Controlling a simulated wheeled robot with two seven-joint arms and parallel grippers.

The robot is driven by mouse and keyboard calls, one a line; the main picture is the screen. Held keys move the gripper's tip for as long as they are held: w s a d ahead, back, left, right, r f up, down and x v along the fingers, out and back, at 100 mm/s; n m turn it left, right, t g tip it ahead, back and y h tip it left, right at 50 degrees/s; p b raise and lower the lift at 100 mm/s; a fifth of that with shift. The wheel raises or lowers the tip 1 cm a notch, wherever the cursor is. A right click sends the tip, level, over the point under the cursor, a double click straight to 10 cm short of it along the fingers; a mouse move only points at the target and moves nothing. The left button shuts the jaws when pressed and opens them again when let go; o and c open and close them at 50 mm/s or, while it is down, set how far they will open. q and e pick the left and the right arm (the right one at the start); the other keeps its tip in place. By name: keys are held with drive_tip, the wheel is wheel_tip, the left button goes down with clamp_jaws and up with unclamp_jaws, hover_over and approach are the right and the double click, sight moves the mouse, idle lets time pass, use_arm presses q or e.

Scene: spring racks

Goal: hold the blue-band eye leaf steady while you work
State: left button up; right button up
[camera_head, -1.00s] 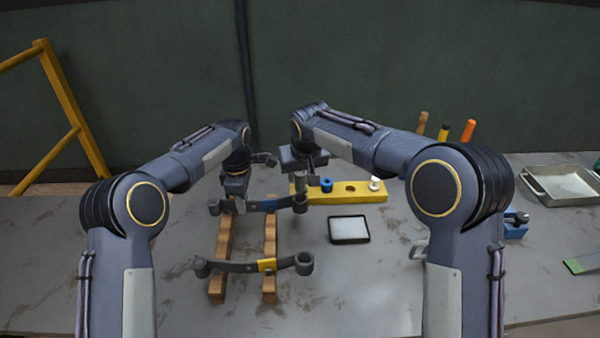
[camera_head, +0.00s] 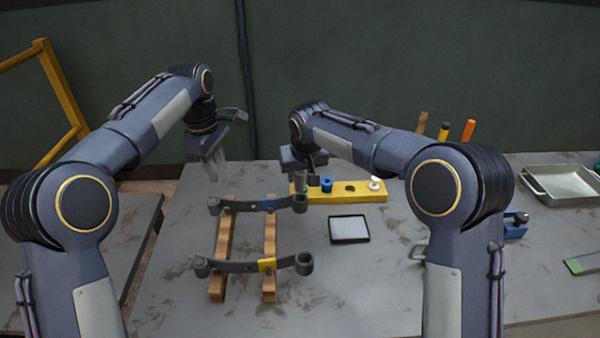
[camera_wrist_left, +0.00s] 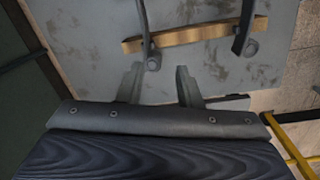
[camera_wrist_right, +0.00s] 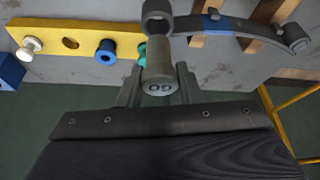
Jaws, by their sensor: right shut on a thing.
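The blue-band eye leaf (camera_head: 240,208) lies across two wooden rails (camera_head: 224,240), with an open eye at its right end. It also shows in the right wrist view (camera_wrist_right: 232,26). My right gripper (camera_head: 300,180) is shut on a grey cylinder (camera_wrist_right: 158,68), held beside that eye; I cannot tell whether they touch. My left gripper (camera_head: 217,165) is raised behind and left of the leaf, apart from it. In the left wrist view its fingers (camera_wrist_left: 160,80) are spread and empty. A yellow-band leaf (camera_head: 240,267) lies nearer on the same rails.
A yellow block (camera_head: 345,194) behind right holds a blue bushing (camera_head: 327,185), a white one (camera_head: 375,184) and an empty hole. A dark-framed pad (camera_head: 349,229) lies right of the rails. A metal tray (camera_head: 562,184) stands far right. The table front is clear.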

use_arm(q)
drive_tip(key=s+a+r+m+t+h, duration=0.1)
drive_tip(key=s+a+r+m, duration=0.1)
drive_tip(key=s, duration=0.6)
drive_tip(key=s+a+r+m+t, duration=0.1)
drive_tip(key=s+a+m, duration=0.3)
drive_tip(key=s, duration=0.5)
drive_tip(key=shift+a+r+h, duration=0.4)
drive_tip(key=shift+a+r, duration=0.25)
drive_tip(key=shift+a, duration=0.4)
